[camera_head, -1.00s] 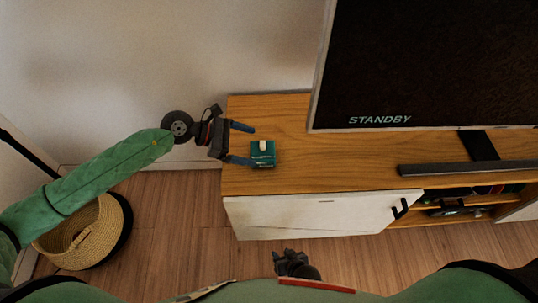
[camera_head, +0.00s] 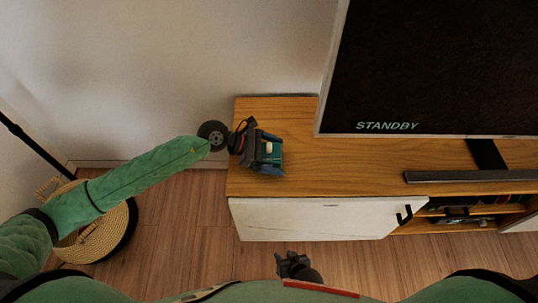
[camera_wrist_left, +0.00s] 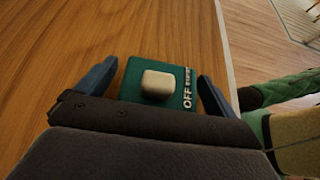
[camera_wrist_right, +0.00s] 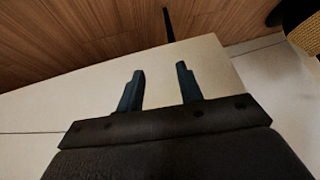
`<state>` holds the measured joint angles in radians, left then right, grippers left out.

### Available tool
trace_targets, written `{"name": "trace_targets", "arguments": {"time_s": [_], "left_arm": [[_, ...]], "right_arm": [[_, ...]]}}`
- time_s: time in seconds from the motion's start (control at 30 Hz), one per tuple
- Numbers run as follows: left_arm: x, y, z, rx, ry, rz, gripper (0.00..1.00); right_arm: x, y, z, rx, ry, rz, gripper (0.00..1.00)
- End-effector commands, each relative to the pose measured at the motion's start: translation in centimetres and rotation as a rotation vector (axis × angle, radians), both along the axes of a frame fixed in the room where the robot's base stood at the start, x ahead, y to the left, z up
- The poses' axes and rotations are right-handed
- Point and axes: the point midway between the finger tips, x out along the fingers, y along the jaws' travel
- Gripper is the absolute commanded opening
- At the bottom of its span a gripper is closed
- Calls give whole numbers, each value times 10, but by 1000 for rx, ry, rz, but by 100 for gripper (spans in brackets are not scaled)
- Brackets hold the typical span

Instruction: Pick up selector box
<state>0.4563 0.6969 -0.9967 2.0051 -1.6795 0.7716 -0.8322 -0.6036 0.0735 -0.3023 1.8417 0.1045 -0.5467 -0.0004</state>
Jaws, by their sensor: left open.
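The selector box is a small green box (camera_head: 274,153) with a cream knob on top, on the left end of the wooden cabinet top. In the left wrist view the green box (camera_wrist_left: 186,76) shows its cream knob and white lettering reading OFF. My left gripper (camera_head: 273,154) is open, with one blue finger on each side of the box; small gaps show between the fingers and the box. My right gripper (camera_wrist_right: 160,82) is open and empty, low in front of the white cabinet door.
A large screen (camera_head: 440,70) reading STANDBY stands on the cabinet (camera_head: 340,178) to the right, with a dark bar (camera_head: 470,175) before it. A woven basket (camera_head: 95,225) sits on the floor at left. The cabinet top between box and screen is clear.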

Motion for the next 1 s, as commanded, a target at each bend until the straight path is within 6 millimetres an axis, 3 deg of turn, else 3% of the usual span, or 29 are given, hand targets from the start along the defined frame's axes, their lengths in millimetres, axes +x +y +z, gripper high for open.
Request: {"name": "trace_targets", "arguments": {"time_s": [0.07, 0.37, 0.73, 0.93, 1.0], "left_arm": [[0, 0, 0, 0, 0, 0, 94], [0, 0, 0, 0, 0, 0, 37], [1, 0, 9, -2, -2, 0, 36], [1, 0, 44, -2, -6, -1, 36], [-9, -14, 52, -4, -3, -4, 36]], "right_arm": [[0, 0, 0, 0, 0, 0, 36], [-1, 0, -1, 0, 1, 0, 36], [-1, -1, -1, -2, 3, 0, 36], [-1, -1, -1, -2, 3, -1, 36], [0, -1, 0, -3, 2, 0, 36]]}}
